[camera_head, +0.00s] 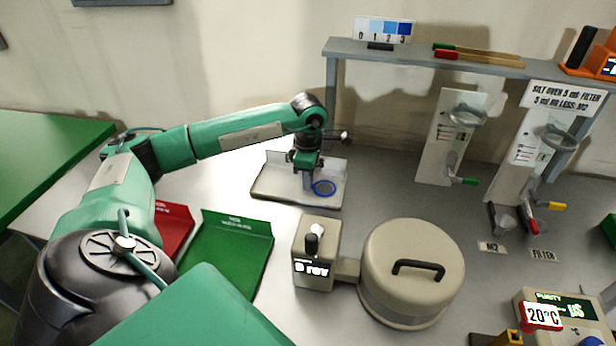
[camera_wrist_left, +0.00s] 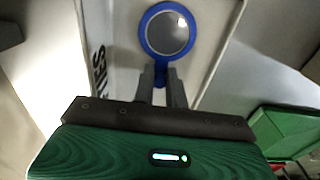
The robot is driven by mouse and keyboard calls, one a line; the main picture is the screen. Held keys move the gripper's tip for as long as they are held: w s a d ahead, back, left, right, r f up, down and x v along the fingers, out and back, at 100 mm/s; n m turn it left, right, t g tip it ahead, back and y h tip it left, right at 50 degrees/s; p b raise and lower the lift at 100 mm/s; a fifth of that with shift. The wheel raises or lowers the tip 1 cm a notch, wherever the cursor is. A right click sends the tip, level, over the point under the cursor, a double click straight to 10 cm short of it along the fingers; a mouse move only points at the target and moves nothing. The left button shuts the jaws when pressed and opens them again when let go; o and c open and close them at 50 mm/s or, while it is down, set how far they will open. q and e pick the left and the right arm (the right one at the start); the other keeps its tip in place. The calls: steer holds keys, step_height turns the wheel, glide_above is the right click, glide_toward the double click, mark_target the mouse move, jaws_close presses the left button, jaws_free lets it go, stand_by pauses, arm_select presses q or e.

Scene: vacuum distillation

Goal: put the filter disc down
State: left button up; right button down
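The filter disc (camera_head: 324,188) has a blue ring rim around a grey mesh. In the left wrist view the disc (camera_wrist_left: 167,33) shows face-on, with its small blue tab between my left gripper's fingers (camera_wrist_left: 161,82). My left gripper (camera_head: 309,184) looks shut on that tab. The disc is over the front right part of a pale shallow tray (camera_head: 270,185) with a raised back. I cannot tell whether the disc touches the tray floor. My right gripper is not in view.
A dryer-like box (camera_head: 316,255) and a round lidded pot (camera_head: 411,270) stand in front of the tray. Green (camera_head: 228,250) and red (camera_head: 172,228) trays lie to the left. Two valve stands (camera_head: 440,150) (camera_head: 522,165) and a shelf (camera_head: 400,55) stand behind and right.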

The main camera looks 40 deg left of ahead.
arm_select(q)
steer(key=o, duration=0.4)
steer(key=shift+o, duration=0.2)
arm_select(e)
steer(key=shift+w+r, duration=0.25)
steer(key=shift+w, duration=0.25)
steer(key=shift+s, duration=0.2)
